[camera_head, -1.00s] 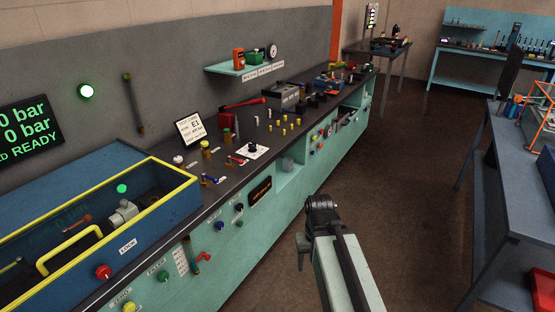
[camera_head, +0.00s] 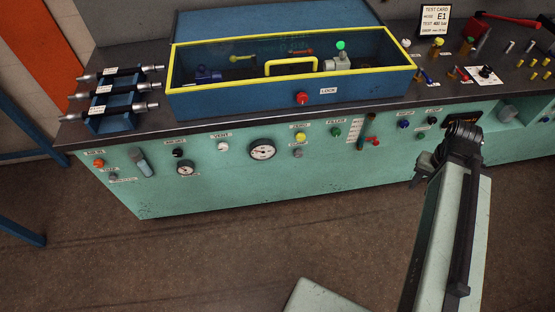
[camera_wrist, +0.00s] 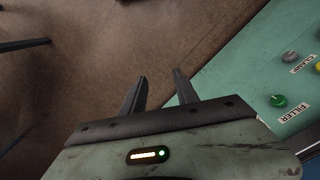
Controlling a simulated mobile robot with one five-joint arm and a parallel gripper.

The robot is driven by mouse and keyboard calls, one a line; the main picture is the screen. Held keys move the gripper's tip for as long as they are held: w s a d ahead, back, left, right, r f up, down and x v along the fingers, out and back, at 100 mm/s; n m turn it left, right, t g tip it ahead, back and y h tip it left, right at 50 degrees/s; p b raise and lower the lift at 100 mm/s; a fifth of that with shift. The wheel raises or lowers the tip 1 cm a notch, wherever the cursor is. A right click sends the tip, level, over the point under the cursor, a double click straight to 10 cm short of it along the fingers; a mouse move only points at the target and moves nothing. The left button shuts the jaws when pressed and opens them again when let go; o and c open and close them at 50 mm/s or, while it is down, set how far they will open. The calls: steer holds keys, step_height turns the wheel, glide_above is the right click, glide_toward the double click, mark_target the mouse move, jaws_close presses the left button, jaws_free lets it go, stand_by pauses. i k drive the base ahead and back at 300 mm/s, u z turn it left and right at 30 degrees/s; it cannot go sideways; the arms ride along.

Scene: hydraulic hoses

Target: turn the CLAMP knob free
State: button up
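The CLAMP knob (camera_wrist: 289,57) is a small grey knob on the teal bench front, at the right of the wrist view beside its printed label. In the head view the grey knob (camera_head: 297,152) sits just below a yellow knob, its label too small to read. My gripper (camera_wrist: 160,75) is open and empty, its two dark fingers apart over bare floor. It is clear of the panel, left of the CLAMP knob in the wrist view. In the head view my arm (camera_head: 450,220) reaches up at the right; the fingertips are hard to make out.
The green FILLER knob (camera_wrist: 278,100) is close to the CLAMP knob. A yellow knob (camera_head: 300,137), a gauge (camera_head: 262,149) and a red-handled valve (camera_head: 373,141) share the panel. Floor ahead is clear.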

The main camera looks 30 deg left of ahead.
mark_target(298, 154)
steer(key=u, duration=1.55)
steer(key=k, duration=1.35)
steer(key=u, duration=0.9)
steer(key=i, duration=1.6)
